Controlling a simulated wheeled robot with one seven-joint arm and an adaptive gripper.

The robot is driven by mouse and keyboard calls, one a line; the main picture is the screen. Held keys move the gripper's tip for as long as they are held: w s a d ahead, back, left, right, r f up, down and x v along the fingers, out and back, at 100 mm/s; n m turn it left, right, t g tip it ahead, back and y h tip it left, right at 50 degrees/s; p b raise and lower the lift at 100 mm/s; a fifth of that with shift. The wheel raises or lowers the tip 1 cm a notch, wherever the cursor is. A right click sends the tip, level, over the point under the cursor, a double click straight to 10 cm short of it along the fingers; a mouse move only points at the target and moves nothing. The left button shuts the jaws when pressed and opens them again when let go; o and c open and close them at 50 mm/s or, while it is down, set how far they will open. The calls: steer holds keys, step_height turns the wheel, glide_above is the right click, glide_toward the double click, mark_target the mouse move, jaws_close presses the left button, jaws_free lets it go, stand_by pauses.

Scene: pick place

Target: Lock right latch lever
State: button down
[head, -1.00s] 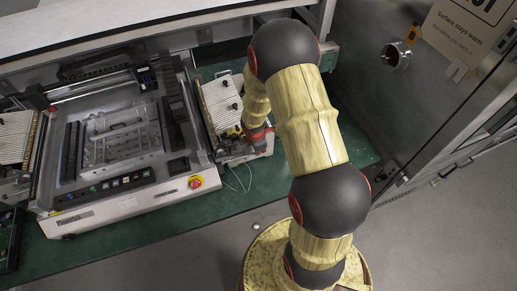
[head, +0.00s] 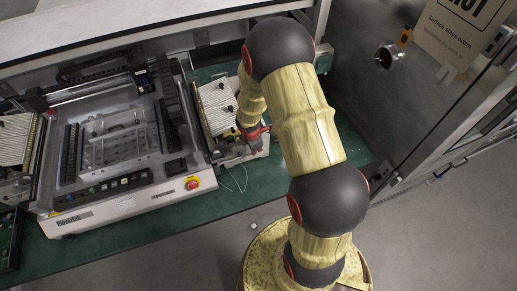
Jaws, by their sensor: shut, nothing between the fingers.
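The pick-and-place machine (head: 120,206) stands on a green surface, with a red stop button (head: 192,184) at its front right corner. A feeder unit (head: 215,100) with a pale ribbed top and dark knobs sits at its right side. My gripper (head: 238,138) is at the front end of this unit, small in the picture and partly covered by my wrist. It is shut and holds nothing. I cannot make out the right latch lever; it is too small or hidden near my gripper. Whether my fingers touch anything there cannot be told.
A similar ribbed unit (head: 14,140) stands at the machine's left. A white shelf (head: 100,30) runs above the back. A thin cable (head: 238,180) hangs before the right unit. A metal cabinet (head: 385,100) stands at the right.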

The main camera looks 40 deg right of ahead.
steer(key=d+p+v, duration=0.2)
steer(key=v, duration=0.8)
steer(key=shift+s+r+p, duration=0.3)
steer(key=shift+r+p, duration=0.1)
steer(key=shift+r, duration=0.2)
steer(key=s+a+r+m+g+b, duration=0.25)
steer(key=s+r+m, duration=0.25)
steer(key=s+m, duration=0.45)
steer(key=s+a+r+m+t+y+b, duration=0.1)
steer(key=s+a+r+m+t+b, duration=0.1)
steer(key=a+b, duration=0.5)
steer(key=s+a+r+m+t+y+b, duration=0.1)
steer(key=s+a+r+m+t+b, duration=0.2)
steer(key=s+a+r+b, duration=0.3)
step_height(320, 180, up, 3)
steer(key=a+t+b, duration=0.1)
steer(key=a, duration=0.1)
steer(key=shift+a, duration=0.25)
steer(key=shift+s+f+m+t, duration=0.1)
steer(key=shift+s+m+t, duration=0.05)
steer(key=shift+m+t, duration=0.1)
